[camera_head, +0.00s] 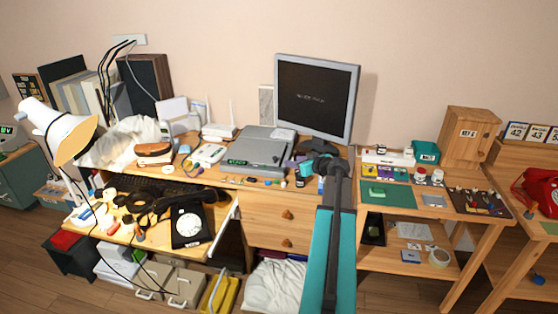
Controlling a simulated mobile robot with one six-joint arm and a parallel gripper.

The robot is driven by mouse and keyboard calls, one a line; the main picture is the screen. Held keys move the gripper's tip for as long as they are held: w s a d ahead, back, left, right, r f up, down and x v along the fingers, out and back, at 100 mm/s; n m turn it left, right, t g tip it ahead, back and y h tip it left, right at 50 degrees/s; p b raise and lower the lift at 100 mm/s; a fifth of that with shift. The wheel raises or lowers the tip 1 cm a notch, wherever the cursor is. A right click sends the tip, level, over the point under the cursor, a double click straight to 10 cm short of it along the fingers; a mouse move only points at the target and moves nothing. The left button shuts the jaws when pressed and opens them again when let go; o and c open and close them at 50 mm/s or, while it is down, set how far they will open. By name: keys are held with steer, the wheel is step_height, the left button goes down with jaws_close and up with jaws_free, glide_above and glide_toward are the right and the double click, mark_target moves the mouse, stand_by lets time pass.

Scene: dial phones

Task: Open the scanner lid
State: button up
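The scanner appears to be the grey flat device (258,146) on the desk, left of the monitor, with a small green display on its front left. Its lid looks flat and closed. My arm reaches up from the bottom of the view, and my gripper (303,164) is at its far end, close to the scanner's right side. The gripper is dark and small here. Its fingers cannot be made out, nor whether it touches the scanner.
A monitor (316,97) stands behind the gripper. Small loose items lie along the desk's front edge. A white phone (208,154) sits left of the scanner, and a black dial phone (188,222) lies on the pulled-out tray. A desk lamp (60,130) stands far left.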

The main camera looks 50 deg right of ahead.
mark_target(276, 158)
steer(key=shift+d, duration=0.1)
steer(key=shift+p+x, duration=1.95)
steer(key=shift+x, duration=4.95)
steer(key=shift+f, duration=0.1)
